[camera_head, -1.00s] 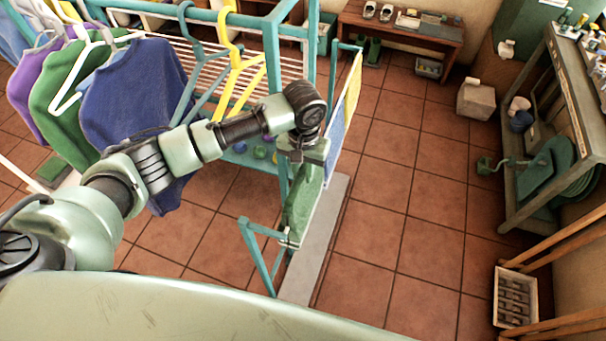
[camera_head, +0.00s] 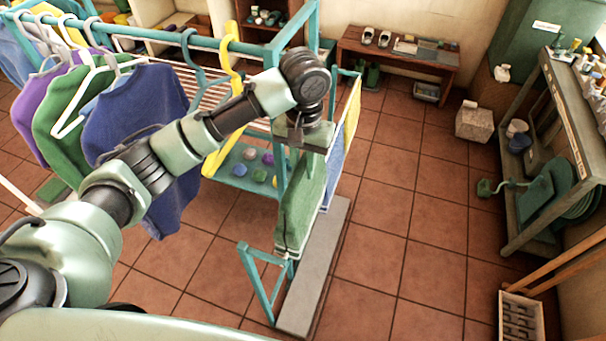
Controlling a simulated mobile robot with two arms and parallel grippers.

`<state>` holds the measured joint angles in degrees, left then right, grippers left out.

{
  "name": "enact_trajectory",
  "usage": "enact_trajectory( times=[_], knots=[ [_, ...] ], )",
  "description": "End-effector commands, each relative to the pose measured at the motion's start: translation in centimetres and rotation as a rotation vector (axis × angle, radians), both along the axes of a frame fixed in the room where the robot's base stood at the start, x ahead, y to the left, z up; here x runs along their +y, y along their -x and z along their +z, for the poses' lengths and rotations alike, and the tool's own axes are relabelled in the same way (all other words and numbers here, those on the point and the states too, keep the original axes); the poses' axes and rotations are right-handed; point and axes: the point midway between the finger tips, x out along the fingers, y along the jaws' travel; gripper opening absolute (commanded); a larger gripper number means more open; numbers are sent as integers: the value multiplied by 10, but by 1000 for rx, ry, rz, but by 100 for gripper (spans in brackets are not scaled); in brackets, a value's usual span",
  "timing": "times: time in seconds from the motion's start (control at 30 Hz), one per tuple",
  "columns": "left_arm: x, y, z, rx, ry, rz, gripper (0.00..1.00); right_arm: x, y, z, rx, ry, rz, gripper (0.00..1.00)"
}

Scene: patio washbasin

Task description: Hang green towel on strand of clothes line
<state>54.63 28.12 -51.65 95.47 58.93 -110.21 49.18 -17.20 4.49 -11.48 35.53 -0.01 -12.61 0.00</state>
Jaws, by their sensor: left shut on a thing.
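My left gripper (camera_head: 303,142) points down at the right end of the teal drying rack (camera_head: 278,80) and is shut on the green towel (camera_head: 301,208). The towel hangs below the jaws beside the rack's end, its striped lower edge by a low teal side frame (camera_head: 264,282). Whether it touches the rack I cannot tell. A yellow cloth (camera_head: 353,103) and a blue cloth (camera_head: 334,168) hang at the rack's right side, behind the towel. My right gripper is out of view.
Blue (camera_head: 140,108), green and purple garments on hangers fill the rail at left. A yellow hanger (camera_head: 233,70) and an empty teal hanger hang near my arm. A grey slab (camera_head: 314,285) lies under the rack's end. The tiled floor (camera_head: 400,200) to the right is open.

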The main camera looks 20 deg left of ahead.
Motion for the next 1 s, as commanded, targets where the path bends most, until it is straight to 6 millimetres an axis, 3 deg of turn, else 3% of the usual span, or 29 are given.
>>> enact_trajectory(
  times=[0.6,1.0],
  knots=[
    [1,-1,72,-5,0,0,0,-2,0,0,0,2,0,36],
    [-1,0,76,-2,1,-1,0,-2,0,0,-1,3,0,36]
  ],
)
